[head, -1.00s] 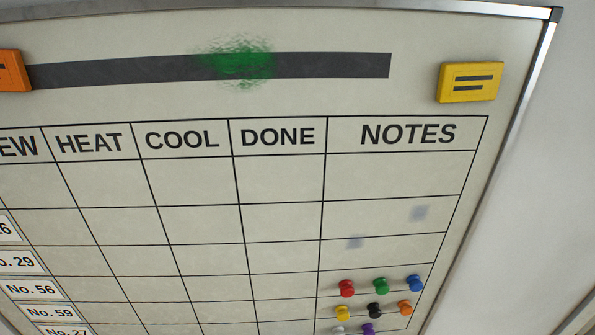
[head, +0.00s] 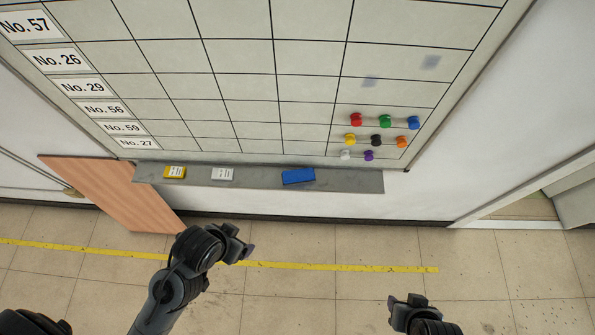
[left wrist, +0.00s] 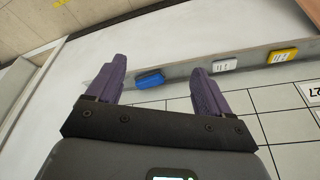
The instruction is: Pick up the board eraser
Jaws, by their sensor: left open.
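A blue board eraser (head: 298,176) lies on the grey tray (head: 345,184) under the whiteboard, right of the tray's middle. My left gripper (head: 238,243) is below and in front of the tray, left of the eraser and apart from it. In the left wrist view the eraser (left wrist: 150,79) shows beyond and between the spread fingers of my open, empty left gripper (left wrist: 158,72). My right gripper (head: 407,301) is low at the right, far from the tray; its finger opening is too small to judge.
A yellow box (head: 174,172) and a white box (head: 222,174) sit on the tray left of the eraser. Coloured pins (head: 376,140) are on the board above the tray's right part. A brown panel (head: 115,190) leans at the left. The floor in front is clear.

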